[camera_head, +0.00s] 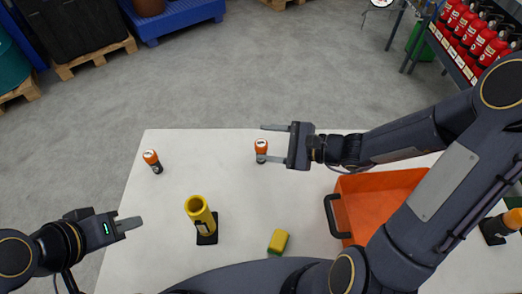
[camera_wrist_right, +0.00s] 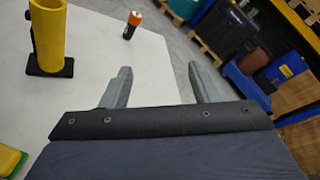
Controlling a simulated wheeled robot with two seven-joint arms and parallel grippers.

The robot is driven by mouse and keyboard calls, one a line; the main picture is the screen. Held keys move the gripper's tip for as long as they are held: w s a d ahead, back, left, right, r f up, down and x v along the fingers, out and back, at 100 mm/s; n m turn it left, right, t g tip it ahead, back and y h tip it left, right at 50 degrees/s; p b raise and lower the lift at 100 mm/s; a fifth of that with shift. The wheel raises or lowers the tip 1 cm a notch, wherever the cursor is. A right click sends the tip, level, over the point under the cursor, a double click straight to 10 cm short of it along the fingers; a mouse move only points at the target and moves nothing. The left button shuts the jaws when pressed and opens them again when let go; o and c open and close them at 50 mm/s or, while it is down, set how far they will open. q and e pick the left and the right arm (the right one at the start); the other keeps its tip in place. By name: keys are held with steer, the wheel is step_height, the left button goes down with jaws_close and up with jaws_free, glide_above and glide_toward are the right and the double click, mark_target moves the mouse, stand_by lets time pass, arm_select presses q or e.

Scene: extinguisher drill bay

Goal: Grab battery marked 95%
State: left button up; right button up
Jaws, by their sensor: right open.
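A small orange-and-black battery (camera_head: 261,147) stands upright on the white table, by the fingertips of my right gripper. Another like it (camera_head: 152,158) stands further left; a battery also shows in the right wrist view (camera_wrist_right: 132,25). Both have pale tops with marks too small to read. My right gripper (camera_head: 272,144) is open, its fingers pointing left; it also shows in the right wrist view (camera_wrist_right: 160,85), with no battery visible between its fingers.
A yellow tube on a black base (camera_head: 200,215) stands mid-table. A yellow-and-green block (camera_head: 278,242) lies near the front. An orange bin (camera_head: 370,205) with a dark handle sits under my right arm. An orange-and-black object (camera_head: 497,228) is at the right edge. Clear table lies between the batteries.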

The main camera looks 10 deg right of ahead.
steer(key=w+d+f+m+t+h, duration=0.2)
steer(key=w+f+m, duration=0.2)
steer(key=f+m, duration=0.25)
steer(key=m+t+h, duration=0.1)
steer(key=m+h, duration=0.2)
steer(key=m, duration=0.2)
glide_toward(265, 152)
steer(key=x, duration=0.4)
steer(key=shift+w+f, duration=0.3)
steer(key=shift+f, duration=0.1)
steer(key=shift+w+a+f, duration=0.15)
steer(key=shift+w+f, duration=0.05)
steer(key=shift+f, duration=0.05)
steer(key=b+x, duration=0.3)
steer(key=x, duration=0.3)
steer(key=shift+w+a+f, duration=0.15)
steer(key=shift+w, duration=0.05)
steer(key=shift+w+a, duration=0.15)
steer(key=shift+w, duration=0.1)
steer(key=shift+c, duration=0.2)
steer(key=c, duration=1)
